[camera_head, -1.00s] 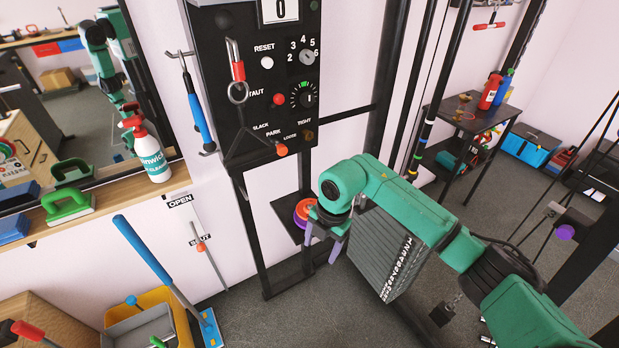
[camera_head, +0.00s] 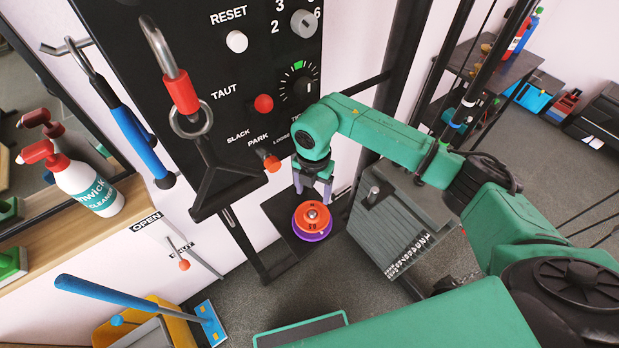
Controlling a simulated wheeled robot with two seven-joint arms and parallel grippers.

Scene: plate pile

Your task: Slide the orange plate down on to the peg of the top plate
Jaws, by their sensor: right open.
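The orange plate (camera_head: 312,215) lies on top of a purple plate (camera_head: 313,237) on a small black shelf. It has a light metal centre. My right gripper (camera_head: 313,194) is open just above and behind the orange plate, fingers pointing down, and nothing shows between them. To the right is the stack of grey plates (camera_head: 385,238) with numbers down one edge. A short dark peg (camera_head: 372,196) stands up from its top plate (camera_head: 412,218). My left gripper is not in view.
The black control panel (camera_head: 215,75) with knobs and a hanging handle (camera_head: 215,170) stands left of my right arm. Dark upright posts (camera_head: 405,60) rise behind the stack. A blue-handled tool (camera_head: 130,295) leans at lower left. The black shelf (camera_head: 285,240) has bare room around the plates.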

